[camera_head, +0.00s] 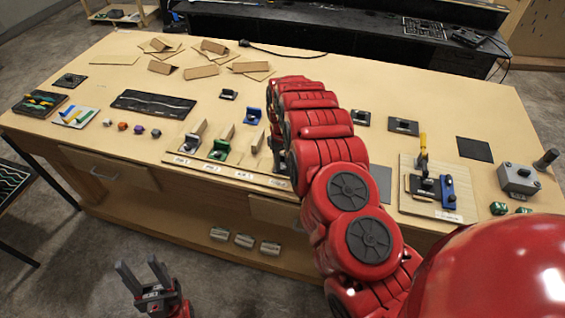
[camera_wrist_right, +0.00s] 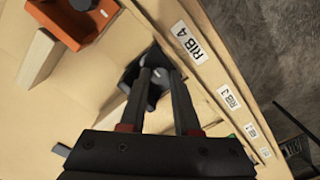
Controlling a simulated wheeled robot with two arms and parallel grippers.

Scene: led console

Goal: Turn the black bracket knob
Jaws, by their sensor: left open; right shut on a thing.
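The black bracket (camera_wrist_right: 129,76) is in the right wrist view, on the wooden bench beside the RIB 4 label (camera_wrist_right: 188,42). My right gripper (camera_wrist_right: 160,79) is over it, its two dark fingers shut on the grey-black knob (camera_wrist_right: 152,93). The fingers hide part of the knob, and its turned angle is hard to tell. In the head view my red right arm covers most of this spot. My left gripper (camera_head: 150,280) is open and empty, low in front of the bench, away from the brackets.
An orange bracket (camera_wrist_right: 88,36) stands close by in the wrist view. A board with a yellow-handled part (camera_head: 423,143) and a grey box (camera_head: 518,179) lie to the right.

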